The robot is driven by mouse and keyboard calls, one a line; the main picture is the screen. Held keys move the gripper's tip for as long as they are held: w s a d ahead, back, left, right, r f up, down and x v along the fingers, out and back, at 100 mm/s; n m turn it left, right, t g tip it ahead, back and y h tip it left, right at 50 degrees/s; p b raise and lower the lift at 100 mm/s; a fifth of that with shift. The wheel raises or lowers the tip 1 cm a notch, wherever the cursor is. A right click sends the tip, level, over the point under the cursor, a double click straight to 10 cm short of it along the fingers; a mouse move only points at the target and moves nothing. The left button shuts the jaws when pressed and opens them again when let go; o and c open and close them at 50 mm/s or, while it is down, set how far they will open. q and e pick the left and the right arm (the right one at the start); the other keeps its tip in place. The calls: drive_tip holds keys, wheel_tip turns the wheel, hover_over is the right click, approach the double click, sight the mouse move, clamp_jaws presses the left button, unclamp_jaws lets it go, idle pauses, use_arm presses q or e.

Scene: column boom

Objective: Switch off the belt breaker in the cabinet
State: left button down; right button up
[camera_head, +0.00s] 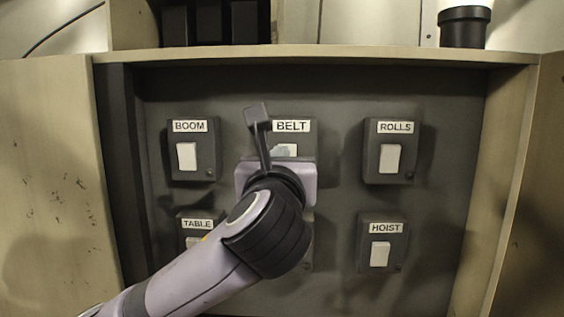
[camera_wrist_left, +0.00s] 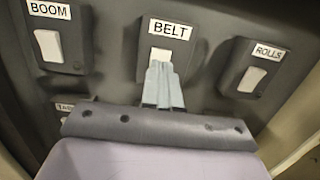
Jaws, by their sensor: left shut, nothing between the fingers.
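The belt breaker is a dark box with a white switch, under a label reading BELT (camera_head: 291,126), at the top middle of the open cabinet (camera_head: 340,90). Its switch (camera_wrist_left: 161,54) shows just above the fingertips in the left wrist view. My left gripper (camera_head: 284,152) is shut and empty, its fingers in front of the lower part of the switch. It also shows in the left wrist view (camera_wrist_left: 163,68). I cannot tell whether the tips touch the switch. My arm hides the lower part of the breaker in the head view. My right gripper is not in view.
The BOOM breaker (camera_head: 187,156) is left and the ROLLS breaker (camera_head: 390,158) right of it. TABLE (camera_head: 196,225) and HOIST (camera_head: 380,254) are in the lower row; my arm partly covers TABLE. Open doors (camera_head: 52,190) flank the cabinet. A dark cup (camera_head: 463,28) stands on top.

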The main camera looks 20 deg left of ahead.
use_arm(q)
drive_tip(key=v, duration=0.2)
drive_tip(key=r+v, duration=0.1)
drive_tip(key=v, duration=0.2)
drive_tip(key=shift+s+r+b, duration=0.1)
drive_tip(key=shift+s+b, duration=0.25)
drive_tip(key=w+d+f+n+g+h, duration=0.15)
drive_tip(key=f+n, duration=0.25)
drive_tip(key=f, duration=0.7)
drive_tip(key=w+f+n+g+h, duration=0.1)
drive_tip(key=f+n+g+h, duration=0.2)
drive_tip(key=f, duration=0.8)
drive_tip(key=w+f+n+g+h, duration=0.1)
drive_tip(key=f+n+h, duration=0.2)
drive_tip(key=f+n, duration=0.55)
drive_tip(key=s+a+f+n+g, duration=0.1)
drive_tip(key=s+a+f+n, duration=0.2)
drive_tip(key=s+f+n, duration=0.4)
drive_tip(key=s+a+f+n+g, duration=0.1)
drive_tip(key=s+a+f+n, duration=0.3)
drive_tip(key=s+f+n, duration=0.4)
drive_tip(key=s+f, duration=0.6)
drive_tip(key=f, duration=0.6)
drive_tip(key=shift+f+g, duration=0.25)
drive_tip(key=shift+g, duration=0.1)
drive_tip(key=shift+s+f, duration=0.1)
